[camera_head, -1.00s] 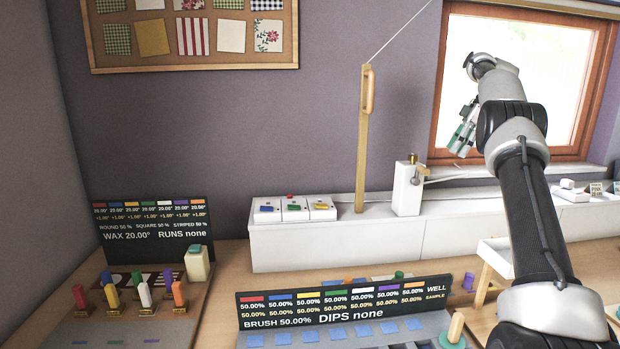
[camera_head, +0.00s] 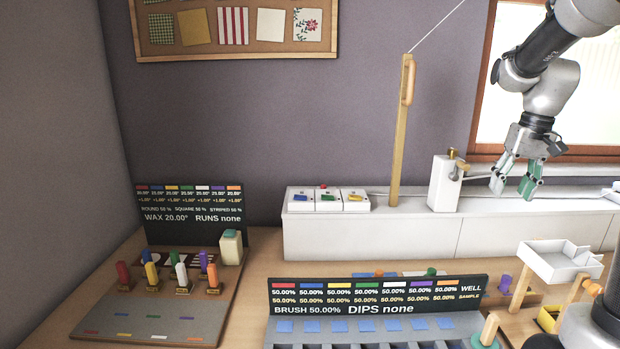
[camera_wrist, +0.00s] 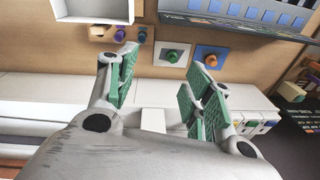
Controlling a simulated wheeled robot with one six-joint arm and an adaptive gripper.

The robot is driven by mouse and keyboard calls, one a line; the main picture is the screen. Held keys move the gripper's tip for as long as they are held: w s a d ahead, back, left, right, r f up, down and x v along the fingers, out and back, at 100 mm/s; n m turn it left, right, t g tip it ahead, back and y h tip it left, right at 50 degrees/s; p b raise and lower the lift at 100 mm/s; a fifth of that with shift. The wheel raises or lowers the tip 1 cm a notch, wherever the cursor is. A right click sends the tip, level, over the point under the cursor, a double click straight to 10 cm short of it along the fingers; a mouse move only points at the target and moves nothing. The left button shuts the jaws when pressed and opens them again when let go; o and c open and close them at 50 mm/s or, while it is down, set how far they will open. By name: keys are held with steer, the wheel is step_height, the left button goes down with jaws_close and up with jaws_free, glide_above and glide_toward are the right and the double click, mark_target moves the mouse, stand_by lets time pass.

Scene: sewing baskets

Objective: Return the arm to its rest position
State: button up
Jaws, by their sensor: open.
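My gripper (camera_head: 513,189) hangs at the upper right in the head view, with its green-padded fingers apart and pointing down. It is open and empty, above the white ledge (camera_head: 380,246) and in front of the window's lower part. My arm comes in from the top right corner. In the wrist view my gripper (camera_wrist: 160,92) shows its green pads spread wide, with nothing between them.
A white box with a brass knob (camera_head: 444,184) stands left of my gripper, beside a wooden post (camera_head: 401,140). Below are a white tray on wooden legs (camera_head: 560,262) and the DIPS board (camera_head: 375,296). Coloured pegs stand by the WAX board (camera_head: 192,214) at left.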

steer(key=s+a+n+t, duration=0.1)
steer(key=s+a, duration=0.4)
steer(key=s, duration=0.6)
steer(key=s+a+n+t, duration=0.1)
steer(key=s+a, duration=0.4)
steer(key=s, duration=0.6)
steer(key=shift+s+t+h, duration=0.25)
steer(key=shift+t+h, duration=0.05)
steer(key=shift+t, duration=0.4)
